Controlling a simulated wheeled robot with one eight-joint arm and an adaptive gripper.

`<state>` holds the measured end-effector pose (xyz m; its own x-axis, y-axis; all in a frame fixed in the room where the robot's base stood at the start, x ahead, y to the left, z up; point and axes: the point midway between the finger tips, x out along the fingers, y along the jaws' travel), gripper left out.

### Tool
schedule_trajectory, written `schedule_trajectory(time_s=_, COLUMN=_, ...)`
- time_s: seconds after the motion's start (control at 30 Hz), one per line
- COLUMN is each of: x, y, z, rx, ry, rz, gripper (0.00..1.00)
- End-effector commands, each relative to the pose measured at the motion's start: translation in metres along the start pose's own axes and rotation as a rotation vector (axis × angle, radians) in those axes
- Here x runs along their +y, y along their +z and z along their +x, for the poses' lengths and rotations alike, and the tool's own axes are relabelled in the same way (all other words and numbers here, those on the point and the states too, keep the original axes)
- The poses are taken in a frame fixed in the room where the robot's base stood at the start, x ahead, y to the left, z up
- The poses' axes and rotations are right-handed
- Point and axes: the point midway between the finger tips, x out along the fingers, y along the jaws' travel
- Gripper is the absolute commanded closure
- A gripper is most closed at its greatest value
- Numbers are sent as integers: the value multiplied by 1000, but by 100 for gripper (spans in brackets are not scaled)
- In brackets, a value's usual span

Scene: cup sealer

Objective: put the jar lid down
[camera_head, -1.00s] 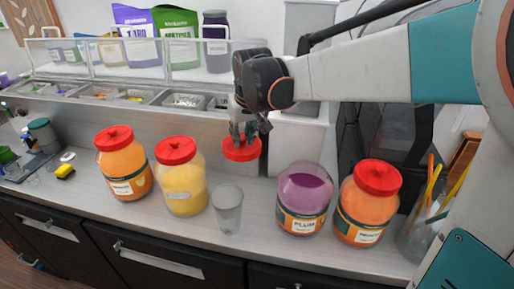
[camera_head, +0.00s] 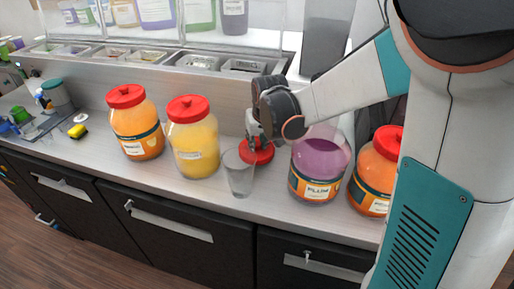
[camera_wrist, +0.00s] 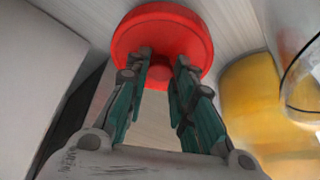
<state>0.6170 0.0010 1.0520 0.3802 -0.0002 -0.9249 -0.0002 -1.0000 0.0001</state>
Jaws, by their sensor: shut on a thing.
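The red jar lid (camera_head: 257,153) is at my gripper's fingertips, low at the counter, between the clear cup and the plum jar. It also shows in the wrist view (camera_wrist: 160,30), with both fingers closed on its underside or knob. My gripper (camera_head: 254,139) points down and is shut on the lid; whether the lid touches the counter I cannot tell. The plum jar (camera_head: 319,165) stands open, without a lid, just right of my gripper, partly behind my arm.
A clear cup (camera_head: 239,174) stands close left of the lid. Lidded yellow (camera_head: 195,145) and orange (camera_head: 137,128) jars stand farther left; another lidded orange jar (camera_head: 373,180) is at right. The counter's front edge (camera_head: 160,186) is near. Bins (camera_head: 195,62) line the back shelf.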

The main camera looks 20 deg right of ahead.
Motion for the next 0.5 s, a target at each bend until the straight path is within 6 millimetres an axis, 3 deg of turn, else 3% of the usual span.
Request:
schedule_trajectory(time_s=0.17, x=0, y=10, z=25, rx=0, ry=0, rz=0, gripper=100)
schedule_trajectory(time_s=0.5, x=0, y=11, z=28, rx=0, ry=0, rz=0, gripper=100)
